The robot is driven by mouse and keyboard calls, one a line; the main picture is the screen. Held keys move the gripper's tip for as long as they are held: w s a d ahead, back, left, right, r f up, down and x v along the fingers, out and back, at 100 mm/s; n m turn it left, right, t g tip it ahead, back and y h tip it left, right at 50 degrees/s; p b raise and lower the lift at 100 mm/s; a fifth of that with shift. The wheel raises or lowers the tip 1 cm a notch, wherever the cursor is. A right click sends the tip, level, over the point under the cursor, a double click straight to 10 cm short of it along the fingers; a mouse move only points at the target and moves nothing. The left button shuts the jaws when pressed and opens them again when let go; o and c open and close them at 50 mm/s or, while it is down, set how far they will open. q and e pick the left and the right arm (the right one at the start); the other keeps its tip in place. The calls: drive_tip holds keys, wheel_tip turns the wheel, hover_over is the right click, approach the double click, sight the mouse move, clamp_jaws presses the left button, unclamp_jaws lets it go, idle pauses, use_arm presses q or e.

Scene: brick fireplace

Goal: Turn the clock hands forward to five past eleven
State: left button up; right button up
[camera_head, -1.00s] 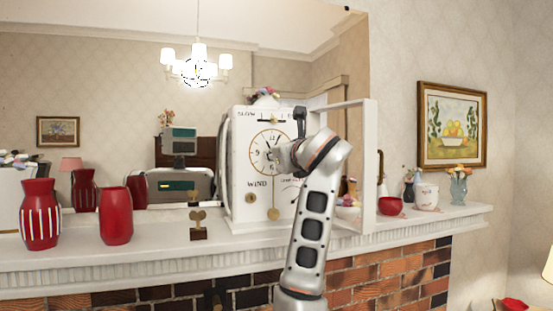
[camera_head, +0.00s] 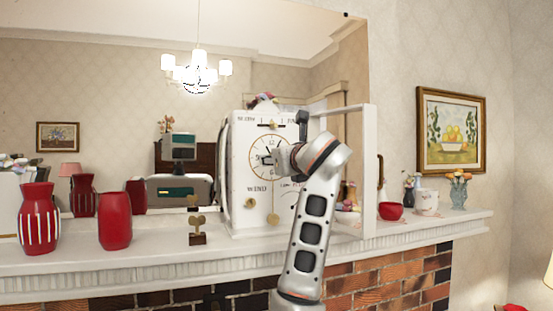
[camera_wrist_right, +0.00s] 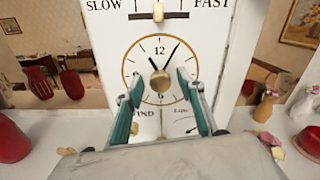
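The white clock (camera_head: 240,150) stands on the mantel, and its round dial also shows in the right wrist view (camera_wrist_right: 142,52). There the long black hand (camera_wrist_right: 173,52) points up and right, near the one o'clock place. The short hand (camera_wrist_right: 153,64) points up and slightly left, near eleven. My right gripper (camera_wrist_right: 160,84) is open in front of the dial, its teal-padded fingers either side of the brown centre hub. I see nothing held between them. In the head view my right arm and gripper (camera_head: 285,157) cover the dial's right part. My left gripper is out of view.
Red vases (camera_head: 115,220) stand farther left. A white frame (camera_head: 369,170), a red bowl (camera_head: 391,212) and a white cup (camera_head: 427,202) are to the right. A mirror is behind.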

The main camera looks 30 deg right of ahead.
drive_tip(key=v, duration=1.2)
idle(0.5)
